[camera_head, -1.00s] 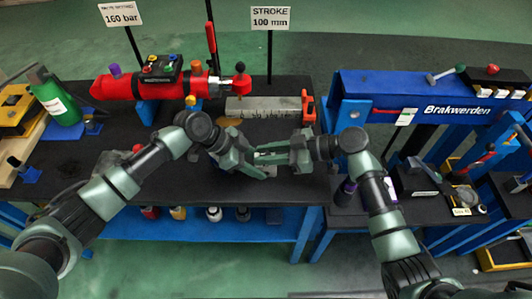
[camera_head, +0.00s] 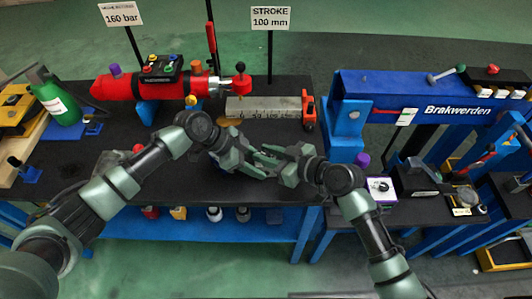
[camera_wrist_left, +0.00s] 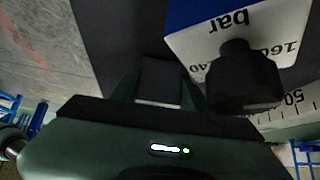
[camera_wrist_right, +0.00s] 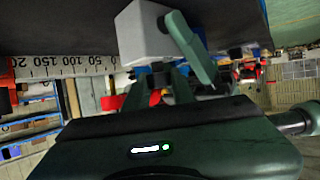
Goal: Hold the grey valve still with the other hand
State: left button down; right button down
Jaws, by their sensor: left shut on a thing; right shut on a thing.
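My left gripper (camera_head: 262,163) and right gripper (camera_head: 276,153) meet over the front middle of the black bench, their fingers close together.
A red cylinder (camera_head: 115,87) with a black control block lies behind, below signs for 160 bar and stroke 100 mm. A steel scale block (camera_head: 262,107) lies behind the grippers. A blue press frame (camera_head: 420,95) stands right. A white box (camera_head: 381,188) sits on the right bench.

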jog(key=shift+f, duration=0.15)
dwell(0.3)
jog(key=c, duration=1.5)
grip_release()
jog(key=shift+o, duration=0.2)
jog(key=v, duration=1.2)
jog(key=shift+s, duration=0.15)
